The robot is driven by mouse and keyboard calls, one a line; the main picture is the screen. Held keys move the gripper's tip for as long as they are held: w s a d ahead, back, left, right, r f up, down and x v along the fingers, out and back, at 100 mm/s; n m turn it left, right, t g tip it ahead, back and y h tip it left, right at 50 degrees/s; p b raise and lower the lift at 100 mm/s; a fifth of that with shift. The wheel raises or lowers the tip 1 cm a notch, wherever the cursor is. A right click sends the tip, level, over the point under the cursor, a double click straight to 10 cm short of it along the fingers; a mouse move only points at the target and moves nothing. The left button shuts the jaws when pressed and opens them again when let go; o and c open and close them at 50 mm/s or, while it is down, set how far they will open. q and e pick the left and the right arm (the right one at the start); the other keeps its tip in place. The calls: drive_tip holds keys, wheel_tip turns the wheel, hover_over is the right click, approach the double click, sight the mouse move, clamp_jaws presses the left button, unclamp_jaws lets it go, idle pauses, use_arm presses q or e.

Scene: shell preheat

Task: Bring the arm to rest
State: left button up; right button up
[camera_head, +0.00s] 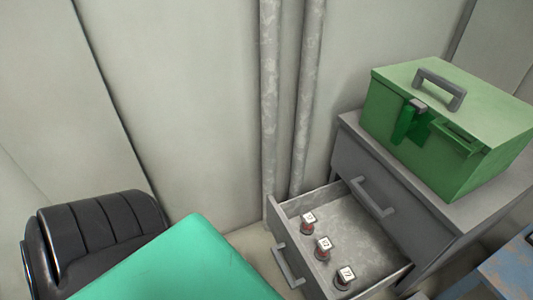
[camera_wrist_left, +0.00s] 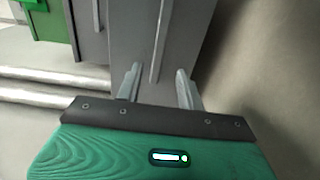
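My left gripper (camera_wrist_left: 158,88) shows in the left wrist view with its two fingers apart and nothing between them. A grey panel with a long handle (camera_wrist_left: 160,40) lies beyond the fingertips. The distance to it is hard to tell. My left gripper does not show in the head view; only black and teal parts of my own arm fill the lower left there. My right gripper is in neither view.
A grey cabinet (camera_head: 425,225) stands at the right with its lower drawer (camera_head: 365,225) pulled open. Several small items with white square tops, including one (camera_head: 323,246), stand in the drawer. A green box (camera_head: 440,130) sits on top. Two pipes (camera_head: 270,100) run up the wall.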

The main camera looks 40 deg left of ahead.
use_arm(q)
drive_tip(key=shift+v, duration=1.1)
